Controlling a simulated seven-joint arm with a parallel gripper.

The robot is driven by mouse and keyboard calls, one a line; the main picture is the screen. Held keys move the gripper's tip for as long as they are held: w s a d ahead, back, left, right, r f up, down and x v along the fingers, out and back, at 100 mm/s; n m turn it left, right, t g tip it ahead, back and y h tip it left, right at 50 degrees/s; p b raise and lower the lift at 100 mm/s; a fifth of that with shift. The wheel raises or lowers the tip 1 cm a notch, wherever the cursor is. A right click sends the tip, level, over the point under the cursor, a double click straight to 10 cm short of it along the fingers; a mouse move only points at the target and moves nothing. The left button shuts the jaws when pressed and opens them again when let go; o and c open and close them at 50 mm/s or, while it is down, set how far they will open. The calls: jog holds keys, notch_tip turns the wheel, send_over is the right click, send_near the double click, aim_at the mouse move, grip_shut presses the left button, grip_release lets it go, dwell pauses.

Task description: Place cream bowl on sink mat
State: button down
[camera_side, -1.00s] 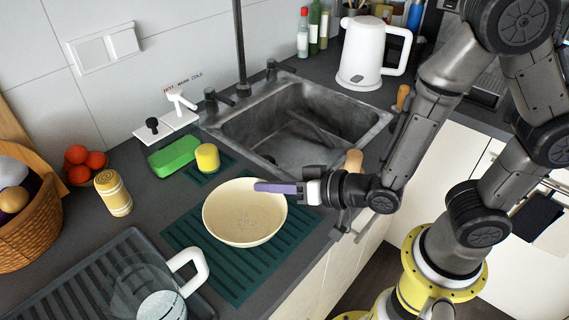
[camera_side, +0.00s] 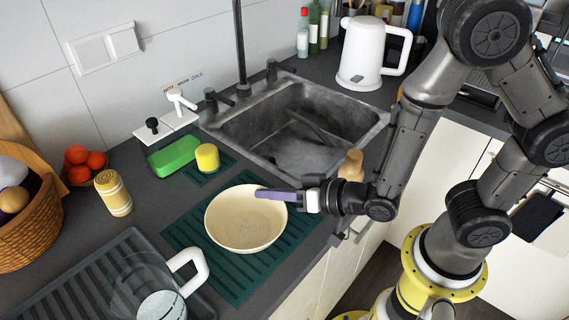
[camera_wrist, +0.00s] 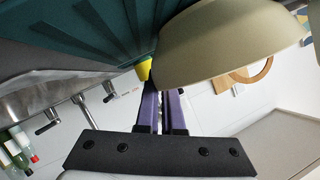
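The cream bowl (camera_side: 243,222) is over the dark green ribbed mat (camera_side: 238,284) in front of the sink, roughly level. I cannot tell whether its base touches the mat. My gripper (camera_side: 277,195) reaches in from the right, with its purple fingers at the bowl's right rim. In the wrist view, the fingers (camera_wrist: 164,108) are nearly together at the rim of the bowl (camera_wrist: 225,45), which hides part of one finger. The mat (camera_wrist: 60,35) fills the upper left there.
The sink basin (camera_side: 300,130) is behind the mat. A yellow cup (camera_side: 207,158) and green block (camera_side: 174,156) stand behind the bowl. A drying rack (camera_side: 75,295) with a clear, white-handled jug (camera_side: 188,270) is at the front left. A patterned jar (camera_side: 113,194) stands farther left.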

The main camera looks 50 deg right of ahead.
jog(key=shift+f, duration=0.15)
jog(key=c, duration=1.5)
grip_release()
jog(key=o, duration=0.5)
jog(key=shift+o, duration=0.4)
jog(key=shift+f, duration=0.1)
jog(key=shift+o, duration=1.3)
jog(key=shift+v, duration=5.45)
jog(key=shift+s+d+r, duration=0.2)
jog(key=shift+s+r, duration=0.05)
jog(key=shift+s, duration=0.2)
